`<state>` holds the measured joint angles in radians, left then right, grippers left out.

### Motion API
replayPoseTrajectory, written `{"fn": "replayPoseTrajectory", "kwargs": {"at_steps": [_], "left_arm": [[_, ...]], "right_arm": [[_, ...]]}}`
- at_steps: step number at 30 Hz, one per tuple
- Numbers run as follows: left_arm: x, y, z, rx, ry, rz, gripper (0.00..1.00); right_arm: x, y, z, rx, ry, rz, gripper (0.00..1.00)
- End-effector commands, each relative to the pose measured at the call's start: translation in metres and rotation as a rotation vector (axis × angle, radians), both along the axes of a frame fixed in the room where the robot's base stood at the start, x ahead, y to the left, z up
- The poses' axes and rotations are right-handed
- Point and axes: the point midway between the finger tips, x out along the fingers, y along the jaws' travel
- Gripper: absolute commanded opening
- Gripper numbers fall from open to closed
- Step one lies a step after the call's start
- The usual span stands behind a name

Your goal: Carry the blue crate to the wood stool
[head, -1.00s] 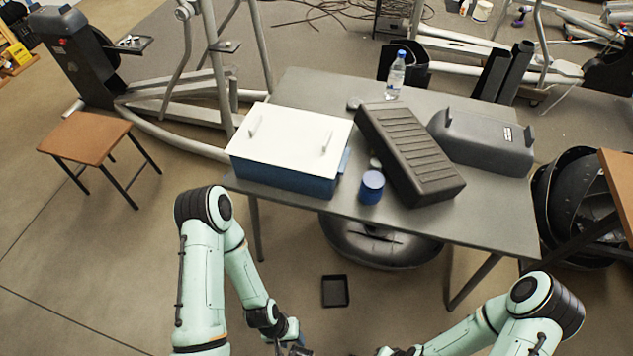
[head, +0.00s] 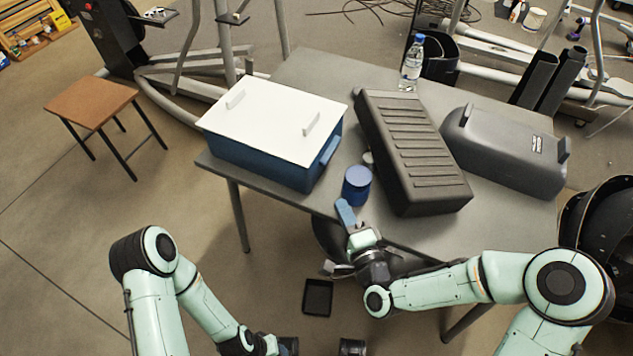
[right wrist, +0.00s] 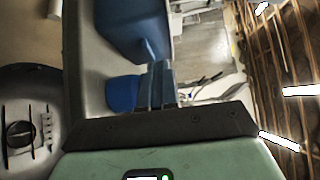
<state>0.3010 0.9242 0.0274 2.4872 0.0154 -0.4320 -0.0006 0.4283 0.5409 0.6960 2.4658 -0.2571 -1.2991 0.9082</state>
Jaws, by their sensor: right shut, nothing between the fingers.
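The blue crate (head: 258,165) stands on the left end of the grey table, with a white lid-like top bearing two raised grips and a blue handle on its right side. It also shows in the right wrist view (right wrist: 133,30). The wood stool (head: 90,101), with a brown top and dark legs, stands on the floor to the left, its top bare. My right gripper (head: 345,213) is shut and empty at the table's front edge, below and right of the crate and apart from it. My left gripper (head: 287,346) is at the bottom edge, its fingers not clear.
A blue canister (head: 357,185) stands between the crate and a black ribbed case (head: 412,150). A grey case (head: 505,152) and a water bottle (head: 412,65) are also on the table. A small black tray (head: 317,297) lies on the floor. Floor between stool and table looks clear.

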Motion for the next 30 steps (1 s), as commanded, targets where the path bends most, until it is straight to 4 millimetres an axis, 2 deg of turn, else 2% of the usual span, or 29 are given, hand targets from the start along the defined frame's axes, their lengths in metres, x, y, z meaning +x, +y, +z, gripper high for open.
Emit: {"fn": "replayPoseTrajectory", "kwargs": {"at_steps": [10,13,18,30], "left_arm": [[0.001,0.000,-0.002,0.001,-0.003,0.001,0.44],[0.001,0.000,-0.002,0.001,-0.003,0.001,0.44],[0.001,0.000,-0.003,0.000,-0.004,0.001,0.44],[0.001,0.000,-0.003,0.000,-0.004,0.001,0.44]], "right_arm": [[0.069,0.029,0.000,0.000,0.000,0.000,0.00],[0.074,0.046,-0.001,-0.001,0.002,0.004,0.00],[0.081,0.061,-0.001,-0.002,0.003,0.001,0.00],[0.083,0.065,-0.001,-0.003,0.003,0.000,0.00]]}}
